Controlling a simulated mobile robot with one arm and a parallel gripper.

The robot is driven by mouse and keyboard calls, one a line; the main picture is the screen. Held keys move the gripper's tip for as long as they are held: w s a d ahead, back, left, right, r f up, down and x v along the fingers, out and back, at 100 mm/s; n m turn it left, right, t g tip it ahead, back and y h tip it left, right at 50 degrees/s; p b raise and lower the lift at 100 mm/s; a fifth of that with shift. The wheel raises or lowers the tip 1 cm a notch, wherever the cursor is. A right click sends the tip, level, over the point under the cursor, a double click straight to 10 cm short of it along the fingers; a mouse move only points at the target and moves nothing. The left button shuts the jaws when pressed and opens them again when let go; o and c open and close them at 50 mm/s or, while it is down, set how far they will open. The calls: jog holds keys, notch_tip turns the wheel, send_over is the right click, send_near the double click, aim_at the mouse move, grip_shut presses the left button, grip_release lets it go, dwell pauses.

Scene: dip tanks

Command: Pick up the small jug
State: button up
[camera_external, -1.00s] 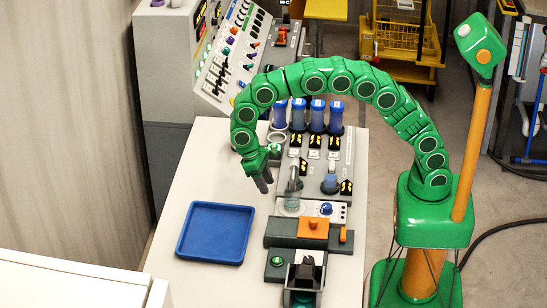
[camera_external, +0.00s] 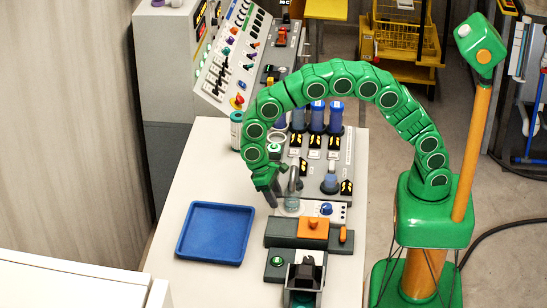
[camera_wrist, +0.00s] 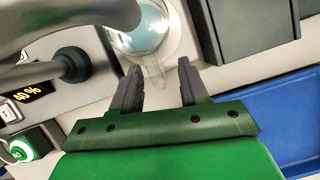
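A small clear glass jug (camera_external: 292,204) with pale bluish liquid stands on a round pale base at the front of the grey tank unit. It also shows in the wrist view (camera_wrist: 147,38), at the top, partly hidden by a thick grey curved pipe (camera_wrist: 60,22) above it. A clear projecting part of the jug points toward my gripper (camera_wrist: 159,70); I cannot tell whether it is handle or spout. My gripper is open and empty, its two dark fingers apart. In the external view my gripper (camera_external: 271,200) is low, just left of the jug.
A blue tray (camera_external: 215,233) lies at the left of the table, with bare table around it. A dark box with an orange top (camera_external: 312,228) stands just in front of the jug. Several blue-topped cylinders (camera_external: 317,117) stand behind. A white bottle (camera_external: 236,130) is at the back left.

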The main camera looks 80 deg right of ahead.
grip_shut()
jog(key=shift+w+r, duration=0.15)
jog(key=shift+r, duration=0.2)
jog(key=w+d, duration=0.1)
jog(key=w, duration=0.4)
jog(key=w+d, duration=0.1)
jog(key=w, duration=0.5)
jog(key=w+d, duration=0.1)
jog(key=w, duration=0.5)
jog(key=shift+w+d, duration=0.15)
jog(key=shift+d, duration=0.05)
